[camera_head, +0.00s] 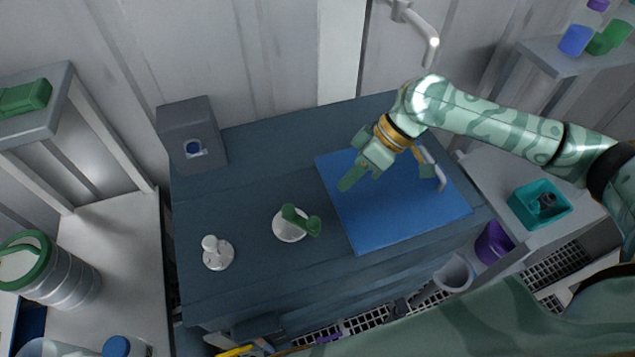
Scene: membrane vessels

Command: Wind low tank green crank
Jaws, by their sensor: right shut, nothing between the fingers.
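The green crank (301,219) sits on a round white base on top of the dark blue-grey bench or tank (240,265). Its arm points right, with a knob at the right end. My right gripper (346,185) is above the left part of a blue mat (400,218), up and to the right of the crank and apart from it. Its fingers are shut with nothing between them. My left gripper is not in view; a pale green arm part of mine crosses the bottom right.
A white knob on a round base (217,254) stands left of the crank. A grey box (192,140) with a blue-ringed hole stands at the back left. A teal tray (540,204) and purple cup (493,242) are at right.

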